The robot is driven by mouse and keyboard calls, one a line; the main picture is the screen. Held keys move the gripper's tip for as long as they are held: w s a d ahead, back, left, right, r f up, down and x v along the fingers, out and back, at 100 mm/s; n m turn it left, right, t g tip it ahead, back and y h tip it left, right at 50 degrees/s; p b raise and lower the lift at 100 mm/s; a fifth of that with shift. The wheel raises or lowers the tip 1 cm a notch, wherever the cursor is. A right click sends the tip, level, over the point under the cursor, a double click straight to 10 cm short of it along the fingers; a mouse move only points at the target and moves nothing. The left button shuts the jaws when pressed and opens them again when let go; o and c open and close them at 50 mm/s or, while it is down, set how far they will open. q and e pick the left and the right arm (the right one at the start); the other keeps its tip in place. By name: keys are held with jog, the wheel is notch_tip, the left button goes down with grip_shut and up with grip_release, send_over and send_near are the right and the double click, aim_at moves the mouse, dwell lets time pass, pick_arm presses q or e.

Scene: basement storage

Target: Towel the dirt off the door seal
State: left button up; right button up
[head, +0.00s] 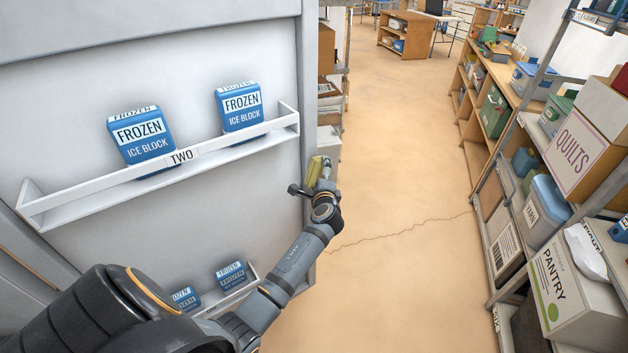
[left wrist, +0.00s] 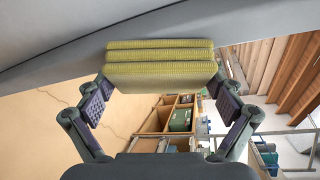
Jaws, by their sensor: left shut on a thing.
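An open door (head: 60,110) with inner racks fills the left of the head view. A grey strip, which looks like the door seal (head: 307,110), runs along its right-hand edge. I cannot make out dirt on it. My left gripper (head: 322,187) is at that edge, shut on a folded yellow towel (head: 315,172). In the left wrist view the towel (left wrist: 160,58) sits between the fingers of the gripper (left wrist: 160,90), its far side at a grey surface (left wrist: 60,45). Whether it touches is unclear. My right gripper is out of view.
Blue ice blocks (head: 140,136) stand in the upper door rack (head: 110,187) and the lower one. Shelving (head: 490,200) with boxes and bins lines the right. The tan floor (head: 400,200) between is clear, with a thin crack.

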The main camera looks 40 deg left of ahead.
aim_at(312, 178)
pick_arm(q)
jog(key=shift+w+d, duration=0.15)
jog(key=shift+w, duration=0.4)
jog(key=shift+s+r, duration=0.1)
jog(key=shift+s+a+p, duration=0.2)
jog(key=shift+s+p, duration=0.1)
jog(key=shift+p, duration=0.1)
jog(key=shift+s+a+p, duration=0.3)
jog(key=shift+s+p, duration=0.2)
jog(key=shift+s, duration=0.35)
jog(key=shift+s+a, duration=0.2)
jog(key=shift+s, duration=0.5)
jog(key=shift+d, duration=0.1)
